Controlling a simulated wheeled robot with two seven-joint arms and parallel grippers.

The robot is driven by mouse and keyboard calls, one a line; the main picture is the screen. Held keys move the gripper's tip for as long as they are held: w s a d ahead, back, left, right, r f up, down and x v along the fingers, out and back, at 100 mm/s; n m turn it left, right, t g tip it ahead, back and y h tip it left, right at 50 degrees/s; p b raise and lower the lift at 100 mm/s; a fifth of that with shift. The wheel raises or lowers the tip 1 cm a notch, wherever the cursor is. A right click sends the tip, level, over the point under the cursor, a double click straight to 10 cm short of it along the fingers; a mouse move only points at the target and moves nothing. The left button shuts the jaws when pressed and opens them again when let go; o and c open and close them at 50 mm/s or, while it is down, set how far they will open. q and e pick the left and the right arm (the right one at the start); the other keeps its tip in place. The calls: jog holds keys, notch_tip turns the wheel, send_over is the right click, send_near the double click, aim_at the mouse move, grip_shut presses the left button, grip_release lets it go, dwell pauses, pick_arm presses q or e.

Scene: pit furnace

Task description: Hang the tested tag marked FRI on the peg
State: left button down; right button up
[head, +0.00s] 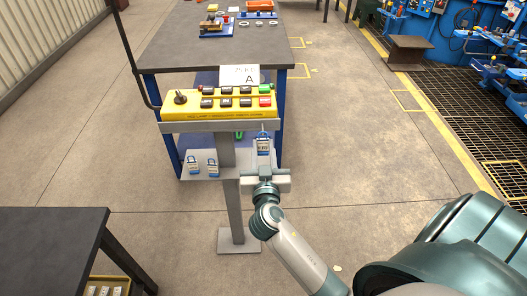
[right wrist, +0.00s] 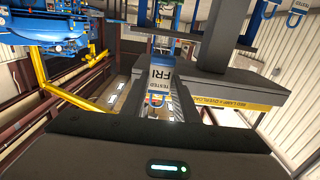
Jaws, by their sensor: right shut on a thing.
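The tag marked FRI (right wrist: 158,80), white and blue with the word TESTED, is between my right gripper's fingers (right wrist: 160,100) in the right wrist view. In the head view the same tag (head: 263,147) stands up from my right gripper (head: 265,172), which is shut on it. The tag is just under the right end of the grey ledge below the yellow control panel (head: 220,104). A thin upright bit shows at that ledge end above the tag; I cannot tell whether it is the peg or whether the tag touches it. My left gripper is out of view.
Two other blue-and-white tags (head: 192,164) (head: 212,166) are at the small grey shelf (head: 228,172) left of my right gripper. A grey post (head: 232,210) carries the panel. A dark workbench (head: 215,45) stands behind.

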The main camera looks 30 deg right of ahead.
aim_at(263, 147)
jog(key=shift+w+d, duration=0.35)
jog(key=shift+w, duration=0.25)
jog(key=shift+w+d+p, duration=0.25)
jog(key=shift+w+p, duration=0.05)
jog(key=shift+p, duration=0.15)
jog(key=shift+w+d+f+b, duration=0.1)
jog(key=shift+w+f+b, duration=0.1)
jog(key=shift+f+b, duration=0.2)
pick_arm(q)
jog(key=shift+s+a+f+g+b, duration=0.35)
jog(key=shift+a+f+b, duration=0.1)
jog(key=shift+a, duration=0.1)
pick_arm(e)
jog(key=shift+w+d, duration=0.2)
jog(key=shift+w, duration=0.1)
jog(key=o, duration=1.1)
